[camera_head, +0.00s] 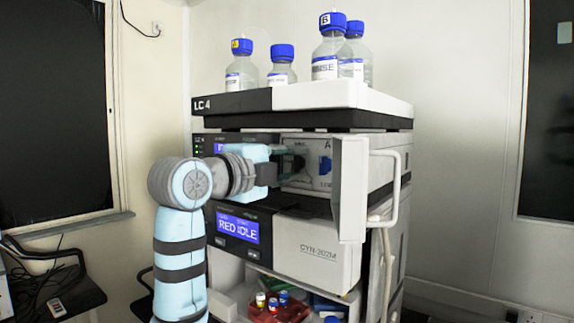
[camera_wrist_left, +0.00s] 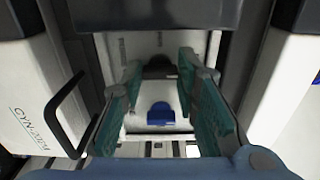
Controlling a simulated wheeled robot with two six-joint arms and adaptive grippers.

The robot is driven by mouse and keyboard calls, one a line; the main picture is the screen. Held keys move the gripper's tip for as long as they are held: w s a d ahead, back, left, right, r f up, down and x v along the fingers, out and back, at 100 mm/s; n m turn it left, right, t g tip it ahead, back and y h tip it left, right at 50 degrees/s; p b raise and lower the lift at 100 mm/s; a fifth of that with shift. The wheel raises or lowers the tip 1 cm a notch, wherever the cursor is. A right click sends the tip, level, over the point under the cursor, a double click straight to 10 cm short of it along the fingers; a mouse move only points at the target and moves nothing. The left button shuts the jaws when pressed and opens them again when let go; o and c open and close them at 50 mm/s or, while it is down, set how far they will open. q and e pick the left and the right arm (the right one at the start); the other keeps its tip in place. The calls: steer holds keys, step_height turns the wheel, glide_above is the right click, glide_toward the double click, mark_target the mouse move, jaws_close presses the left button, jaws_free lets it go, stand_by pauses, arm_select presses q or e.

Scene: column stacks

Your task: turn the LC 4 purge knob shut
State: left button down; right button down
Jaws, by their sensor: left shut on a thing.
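The LC 4 stack (camera_head: 227,104) stands in the middle of the head view, with its name on the top left. In its open pump bay is a pale panel (camera_head: 305,180) marked A. My left gripper (camera_head: 292,163) reaches into this bay from the left. The knob's turn angle cannot be read. A blue part (camera_wrist_left: 160,113) sits beside it, also visible in the head view (camera_head: 325,166). My right gripper is not in view.
A white door (camera_head: 351,190) stands open at the bay's right side. A white handle (camera_head: 399,185) is beside it. Blue-capped bottles (camera_head: 326,67) stand on top. A lower module (camera_head: 318,252) shows "RED IDLE" on its screen (camera_head: 238,228). Small vials (camera_head: 272,304) sit below.

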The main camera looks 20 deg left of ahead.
arm_select(q)
steer(key=c, duration=1.5)
jaws_free()
steer(key=shift+s, duration=0.15)
steer(key=v, duration=1.2)
steer(key=shift+w+d+f, duration=0.1)
steer(key=shift+w+d, duration=0.05)
steer(key=shift+w, duration=0.05)
